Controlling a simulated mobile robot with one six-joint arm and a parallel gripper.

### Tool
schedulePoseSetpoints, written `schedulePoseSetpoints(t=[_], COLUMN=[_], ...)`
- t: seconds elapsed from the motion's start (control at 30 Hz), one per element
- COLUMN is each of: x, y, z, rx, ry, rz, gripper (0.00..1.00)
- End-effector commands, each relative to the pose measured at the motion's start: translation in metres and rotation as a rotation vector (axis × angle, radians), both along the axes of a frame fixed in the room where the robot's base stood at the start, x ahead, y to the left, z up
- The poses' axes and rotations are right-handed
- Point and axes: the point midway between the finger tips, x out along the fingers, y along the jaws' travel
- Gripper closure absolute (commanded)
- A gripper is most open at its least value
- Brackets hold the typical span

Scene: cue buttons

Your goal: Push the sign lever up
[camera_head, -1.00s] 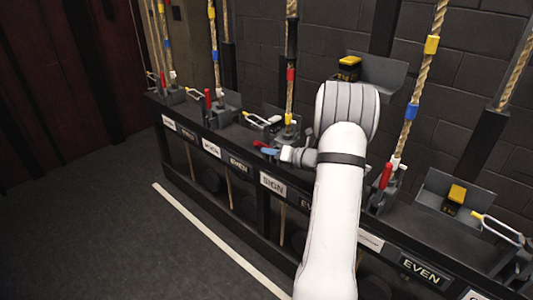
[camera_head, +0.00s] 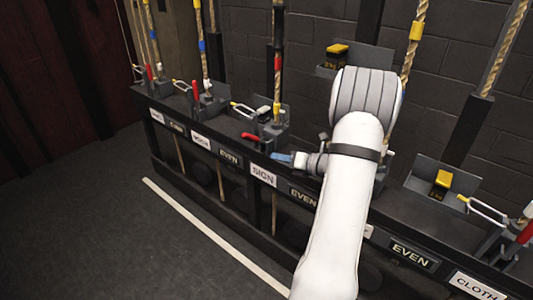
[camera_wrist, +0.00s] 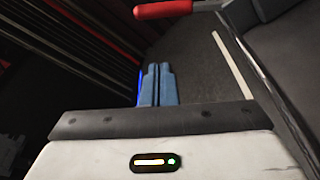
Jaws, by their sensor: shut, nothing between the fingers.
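The sign lever (camera_head: 250,137) has a red handle that sticks out low, toward the front, from its dark rope-lock housing above the white SIGN label (camera_head: 263,174). In the wrist view, the red handle (camera_wrist: 162,9) lies across the top edge, beyond my fingertips. My gripper (camera_head: 274,157) is shut and empty, its blue fingers pointing left, just right of and a little below the handle. In the wrist view, the two blue fingers (camera_wrist: 157,70) are together, with a gap between their tips and the handle.
A rope (camera_head: 278,65) rises from the sign housing. Other rope locks with red levers (camera_head: 195,90) stand to the left along the rail. A yellow-topped weight (camera_head: 443,178) sits in a tray at right. An EVEN label (camera_head: 411,255) is at right front. The floor (camera_head: 90,215) at left is clear.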

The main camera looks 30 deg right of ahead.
Motion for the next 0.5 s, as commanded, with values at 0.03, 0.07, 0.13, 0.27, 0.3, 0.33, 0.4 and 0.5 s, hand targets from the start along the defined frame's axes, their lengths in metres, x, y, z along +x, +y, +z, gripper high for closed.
schedulePoseSetpoints(t=[0.03, 0.07, 0.13, 0.27, 0.3, 0.33, 0.4, 0.5], x=[-0.0052, -0.0075, -0.0117, -0.0144, -0.0144, -0.0144, -0.014, -0.0138], y=[-0.0034, -0.0044, -0.0063, -0.0075, -0.0074, -0.0074, -0.0069, -0.0065], z=[0.0017, 0.002, 0.0024, 0.0024, 0.0024, 0.0024, 0.0023, 0.0024], rx=[0.001, 0.001, 0.0, 0.001, 0.001, 0.001, 0.0, 0.0], ry=[0.0, 0.0, 0.001, 0.001, 0.001, 0.001, 0.0, 0.001], rz=[-0.002, -0.002, -0.001, 0.0, 0.0, 0.0, 0.001, 0.002], gripper=[1.0, 1.0, 1.0, 1.0, 1.0, 1.0, 1.0, 1.0])
